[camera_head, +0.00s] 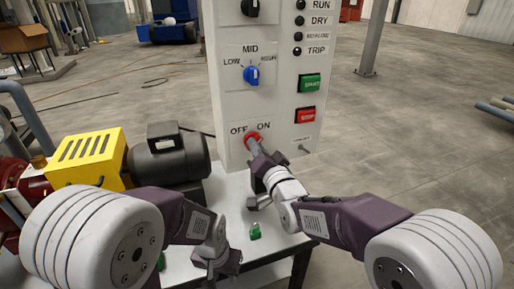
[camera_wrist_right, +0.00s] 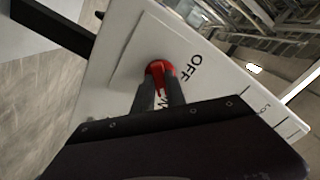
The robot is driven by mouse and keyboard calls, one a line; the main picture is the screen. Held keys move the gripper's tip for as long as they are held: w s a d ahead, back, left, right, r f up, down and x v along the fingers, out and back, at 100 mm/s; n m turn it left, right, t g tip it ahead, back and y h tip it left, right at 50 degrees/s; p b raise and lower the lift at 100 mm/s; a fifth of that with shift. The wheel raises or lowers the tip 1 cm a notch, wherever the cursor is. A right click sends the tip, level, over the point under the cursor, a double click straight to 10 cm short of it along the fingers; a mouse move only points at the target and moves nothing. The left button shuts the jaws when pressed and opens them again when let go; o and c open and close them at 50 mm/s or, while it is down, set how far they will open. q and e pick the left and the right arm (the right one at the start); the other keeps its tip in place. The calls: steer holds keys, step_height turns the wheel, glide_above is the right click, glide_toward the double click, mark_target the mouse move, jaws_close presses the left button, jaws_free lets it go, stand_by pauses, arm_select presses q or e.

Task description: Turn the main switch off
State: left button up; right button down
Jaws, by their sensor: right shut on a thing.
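The main switch is a red rotary knob (camera_head: 253,137) low on the front of the white control panel, below the OFF and ON labels. In the right wrist view the knob (camera_wrist_right: 159,69) sits between the two dark fingers, with the OFF label beside it. My right gripper (camera_head: 256,146) is shut on this knob. The fingers cover part of it, so its exact angle is hard to read. My left gripper (camera_head: 222,262) hangs low over the table, apart from the panel. Its fingertips are not clear.
The white panel (camera_head: 230,105) also carries a blue selector (camera_head: 251,75), a green START button (camera_head: 309,83) and a red button (camera_head: 305,115). A small green object (camera_head: 255,231) is on the table. A yellow-housed machine (camera_head: 88,158) with a dark motor (camera_head: 168,155) stands left.

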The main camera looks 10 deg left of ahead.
steer(key=n+b, duration=0.4)
steer(key=n, duration=1.3)
steer(key=shift+n+b, duration=0.35)
steer(key=shift+n, duration=0.05)
stand_by(0.6)
steer(key=c, duration=1.4)
jaws_free()
steer(key=shift+o, duration=0.2)
